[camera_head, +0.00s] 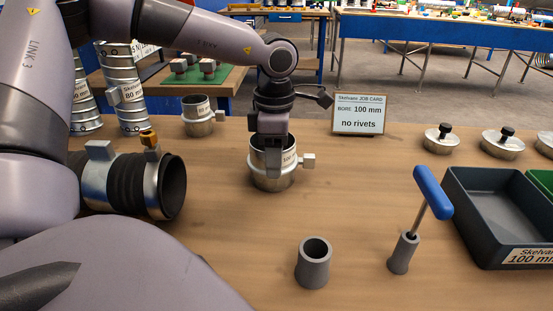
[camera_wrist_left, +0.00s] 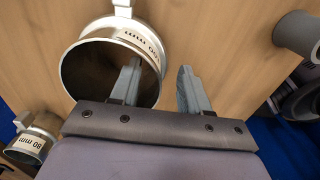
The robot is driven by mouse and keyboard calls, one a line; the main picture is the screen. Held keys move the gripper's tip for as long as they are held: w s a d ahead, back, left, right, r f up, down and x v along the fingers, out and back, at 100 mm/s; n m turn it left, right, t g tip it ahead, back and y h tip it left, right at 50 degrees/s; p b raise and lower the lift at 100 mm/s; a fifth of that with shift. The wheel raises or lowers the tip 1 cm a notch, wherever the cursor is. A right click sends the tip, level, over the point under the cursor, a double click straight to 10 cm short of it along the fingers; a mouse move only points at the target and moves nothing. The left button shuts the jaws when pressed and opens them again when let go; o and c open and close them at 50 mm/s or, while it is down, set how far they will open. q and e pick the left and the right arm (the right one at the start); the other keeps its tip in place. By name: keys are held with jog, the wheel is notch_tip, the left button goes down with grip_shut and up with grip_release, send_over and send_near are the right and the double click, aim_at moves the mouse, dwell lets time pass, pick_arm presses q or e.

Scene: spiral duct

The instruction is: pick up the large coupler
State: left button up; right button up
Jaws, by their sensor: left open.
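The large coupler (camera_head: 270,184) is a short silver metal ring with a white label and a small side block. It stands upright on the wooden bench near the middle of the head view. My left gripper (camera_head: 273,160) points down at its mouth, with its fingers overlapping the far wall and opening. In the left wrist view the coupler (camera_wrist_left: 140,38) lies under my open gripper (camera_wrist_left: 160,70). One finger shows over the ring's opening and the other beyond its right wall. I cannot tell whether either finger touches it. My right gripper is out of view.
A smaller 80 mm coupler (camera_head: 198,117) stands behind left. A duct piece with a black sleeve (camera_head: 125,184) lies at left. A job card (camera_head: 359,114), grey tube (camera_head: 314,264), blue-handled tool (camera_head: 432,192) and dark tray (camera_head: 499,203) stand around.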

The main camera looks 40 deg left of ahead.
pick_arm(q)
jog(key=shift+f, duration=0.55)
grip_shut()
jog(key=shift+r, duration=0.2)
